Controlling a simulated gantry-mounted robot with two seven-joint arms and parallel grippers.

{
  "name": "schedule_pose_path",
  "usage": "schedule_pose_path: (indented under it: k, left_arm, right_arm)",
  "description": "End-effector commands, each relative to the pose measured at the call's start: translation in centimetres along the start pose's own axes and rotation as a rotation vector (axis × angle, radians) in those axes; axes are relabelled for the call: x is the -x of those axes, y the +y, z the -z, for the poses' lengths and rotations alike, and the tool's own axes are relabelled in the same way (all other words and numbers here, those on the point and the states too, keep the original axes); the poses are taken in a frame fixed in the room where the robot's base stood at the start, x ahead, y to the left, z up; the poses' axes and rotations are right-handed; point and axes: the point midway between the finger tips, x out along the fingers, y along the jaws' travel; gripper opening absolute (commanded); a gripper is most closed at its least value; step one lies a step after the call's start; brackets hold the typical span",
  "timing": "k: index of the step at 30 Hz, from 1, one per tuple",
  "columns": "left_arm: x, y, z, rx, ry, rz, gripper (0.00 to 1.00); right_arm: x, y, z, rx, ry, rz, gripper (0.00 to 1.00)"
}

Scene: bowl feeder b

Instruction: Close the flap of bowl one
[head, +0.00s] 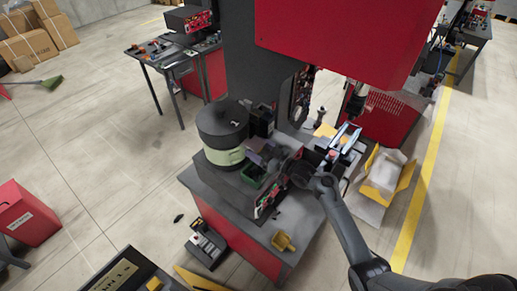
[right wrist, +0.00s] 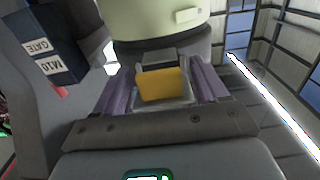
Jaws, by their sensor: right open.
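The bowl feeder (head: 223,128) has a dark cylindrical top above a pale green band and stands on the red and dark machine table. In the right wrist view the pale green bowl (right wrist: 160,20) is at the top, with a small tab on its side. My right gripper (right wrist: 172,72) is open, with its two purple fingers apart and pointing toward the bowl's base. A yellow piece (right wrist: 162,85) shows between the fingers; I cannot tell whether it is the flap or whether they touch it. In the head view the right gripper (head: 272,160) is beside the feeder, partly hidden. My left gripper is out of view.
A dark block labelled GATE (right wrist: 45,52) is at the wrist view's left. A yellow scoop (head: 284,242) lies on the table's front corner.

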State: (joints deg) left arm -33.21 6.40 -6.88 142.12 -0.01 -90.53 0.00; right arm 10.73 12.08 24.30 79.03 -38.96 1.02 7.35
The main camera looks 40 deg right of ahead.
Motion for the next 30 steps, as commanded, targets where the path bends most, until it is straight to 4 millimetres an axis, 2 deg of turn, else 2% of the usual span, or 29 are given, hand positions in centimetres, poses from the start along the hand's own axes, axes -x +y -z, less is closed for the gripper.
schedule_pose_path:
  k: [3, 13, 23, 30]
  left_arm:
    - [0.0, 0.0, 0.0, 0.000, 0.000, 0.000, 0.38]
    - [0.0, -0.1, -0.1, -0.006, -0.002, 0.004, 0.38]
    - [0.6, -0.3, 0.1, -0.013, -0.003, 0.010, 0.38]
    - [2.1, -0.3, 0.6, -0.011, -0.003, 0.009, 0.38]
  right_arm:
    - [0.0, 0.0, 0.0, 0.000, 0.000, 0.000, 0.72]
    - [0.0, 0.0, 0.0, 0.000, 0.000, 0.000, 0.22]
    - [0.1, 0.0, 0.4, 0.003, -0.043, 0.001, 0.21]
    - [0.0, 0.0, 1.2, 0.005, -0.182, 0.002, 0.21]
